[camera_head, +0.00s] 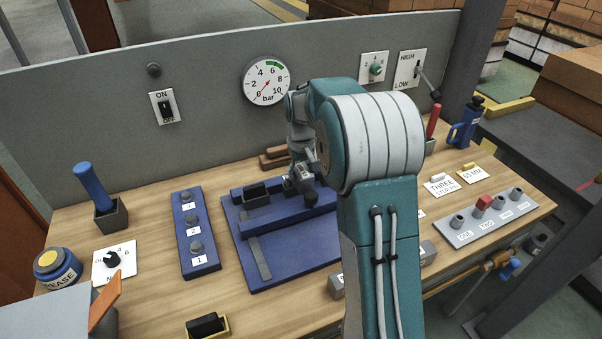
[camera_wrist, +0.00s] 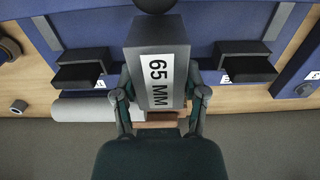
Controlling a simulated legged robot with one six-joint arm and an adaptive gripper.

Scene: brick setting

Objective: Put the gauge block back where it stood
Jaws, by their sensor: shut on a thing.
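The gauge block is a grey block (camera_wrist: 157,48) with a white "65 MM" label, seen in the wrist view. My gripper (camera_wrist: 160,97) is shut on it, one finger on each side. In the head view my gripper (camera_head: 301,186) is over the blue fixture (camera_head: 285,275), near its back rail; the block is hard to make out there. Black holders (camera_wrist: 80,70) and (camera_wrist: 245,63) show on either side of the block in the wrist view. I cannot tell whether the block touches the fixture.
A blue switch panel (camera_head: 183,235) lies left of the fixture. A grey upright panel (camera_head: 215,95) closes the back. My arm hides part of the bench.

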